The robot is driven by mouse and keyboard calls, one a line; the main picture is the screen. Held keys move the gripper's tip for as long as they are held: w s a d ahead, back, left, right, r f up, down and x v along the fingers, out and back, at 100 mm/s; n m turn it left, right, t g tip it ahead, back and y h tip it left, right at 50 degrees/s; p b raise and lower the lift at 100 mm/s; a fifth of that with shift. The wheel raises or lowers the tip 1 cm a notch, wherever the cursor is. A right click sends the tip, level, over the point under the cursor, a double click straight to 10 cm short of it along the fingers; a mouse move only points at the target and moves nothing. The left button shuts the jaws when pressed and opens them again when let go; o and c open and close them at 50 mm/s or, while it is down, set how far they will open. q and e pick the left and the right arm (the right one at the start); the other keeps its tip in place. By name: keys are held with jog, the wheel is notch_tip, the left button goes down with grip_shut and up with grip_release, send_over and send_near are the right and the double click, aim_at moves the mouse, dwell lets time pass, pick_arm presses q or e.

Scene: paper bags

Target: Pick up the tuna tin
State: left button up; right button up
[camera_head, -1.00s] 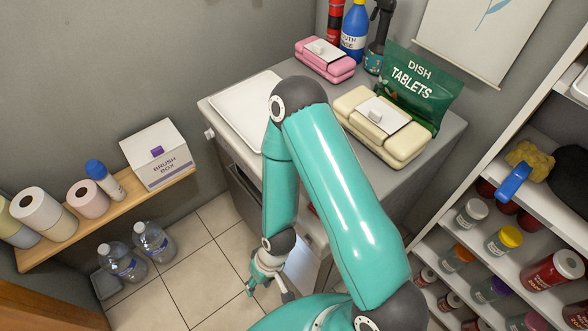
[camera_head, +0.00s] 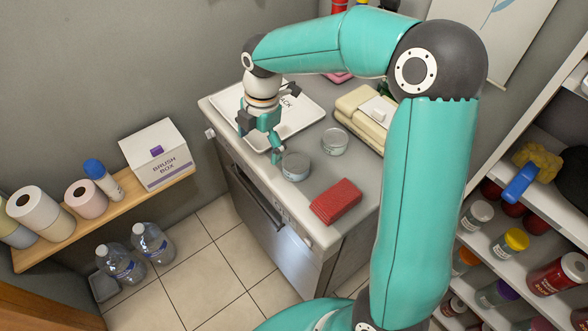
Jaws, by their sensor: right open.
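A low round grey tin (camera_head: 295,167), which looks like the tuna tin, sits on the grey counter near its front edge. I cannot read a label on it. My right gripper (camera_head: 268,146) is open and points down, just left of and behind the tin. One fingertip appears close to the tin's rim; I cannot tell whether it touches. Nothing shows between the fingers. My left gripper is not in view.
A second round clear or pale container (camera_head: 334,141) stands behind and right of the tin. A red folded cloth or sponge (camera_head: 336,201) lies to the front right. A white tray (camera_head: 312,113) is behind my gripper. Cream packs (camera_head: 362,104) stand at the back right.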

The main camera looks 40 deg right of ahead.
jog(key=s+d+r+n+h, duration=0.1)
jog(key=s+d+r+n, duration=0.45)
jog(key=r, duration=0.35)
jog(key=b, duration=0.2)
send_near(295, 162)
jog(key=shift+m+g, duration=0.25)
jog(key=shift+g, duration=0.15)
jog(key=f, duration=0.5)
jog(key=shift+w+d+f, duration=0.2)
jog(key=shift+w+d, duration=0.05)
jog(key=shift+w, duration=0.1)
jog(key=shift+s+a+f+p, duration=0.1)
jog(key=shift+f+p, duration=0.1)
jog(key=shift+f, duration=1.15)
jog(key=shift+a+f+p, duration=0.1)
jog(key=shift+f+p, duration=0.05)
jog(key=shift+f, duration=1.2)
jog(key=c, duration=1.3)
jog(key=shift+r, duration=0.15)
